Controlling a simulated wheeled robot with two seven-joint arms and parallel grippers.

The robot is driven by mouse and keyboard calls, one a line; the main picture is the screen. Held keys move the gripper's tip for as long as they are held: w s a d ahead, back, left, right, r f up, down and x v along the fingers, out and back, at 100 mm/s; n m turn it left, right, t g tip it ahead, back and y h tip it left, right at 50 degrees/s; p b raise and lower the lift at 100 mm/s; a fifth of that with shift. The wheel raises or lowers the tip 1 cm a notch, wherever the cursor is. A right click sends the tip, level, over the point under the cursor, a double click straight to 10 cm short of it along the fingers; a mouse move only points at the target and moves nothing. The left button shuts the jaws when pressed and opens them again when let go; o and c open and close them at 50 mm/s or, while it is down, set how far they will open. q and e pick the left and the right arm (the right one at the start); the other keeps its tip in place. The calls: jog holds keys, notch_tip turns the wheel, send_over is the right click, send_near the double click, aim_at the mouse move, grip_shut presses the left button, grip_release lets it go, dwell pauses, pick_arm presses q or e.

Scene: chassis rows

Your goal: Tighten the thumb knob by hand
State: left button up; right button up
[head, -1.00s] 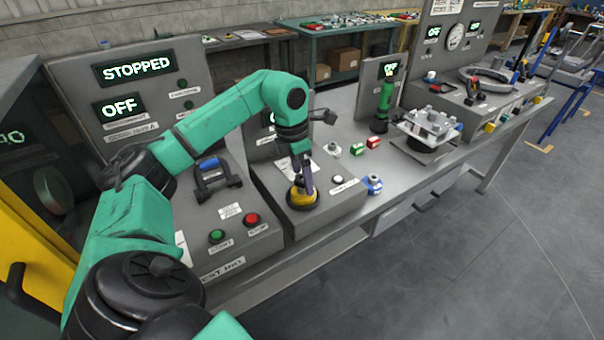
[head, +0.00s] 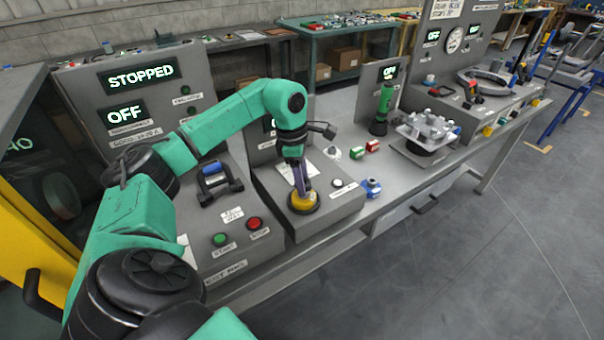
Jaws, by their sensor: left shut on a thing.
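The thumb knob (head: 302,202) is a round yellow knob with a dark base. It sits on the sloped top of a grey console (head: 335,206) in the middle of the head view. My left gripper (head: 303,188) comes down on it from above, with its fingers shut on the knob. The fingers and the wrist hide part of the knob's top. My right gripper is not in view.
Left of it stands a test panel with a black-and-blue handle (head: 213,178), a green button (head: 220,239) and a red button (head: 254,223). A blue-and-white item (head: 370,187) sits right of the console. A green cylinder (head: 382,105) stands further back.

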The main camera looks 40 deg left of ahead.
pick_arm(q)
jog(key=shift+r+m+p, duration=0.2)
jog(key=shift+m+p, duration=0.4)
jog(key=shift+m, duration=0.3)
jog(key=shift+m+g+p, duration=0.3)
jog(key=shift+m+p, duration=0.05)
jog(key=shift+m, duration=0.45)
jog(key=shift+f+m, duration=0.1)
jog(key=shift+m, duration=0.6)
jog(key=shift+f+m, duration=0.2)
jog(key=shift+m, duration=0.2)
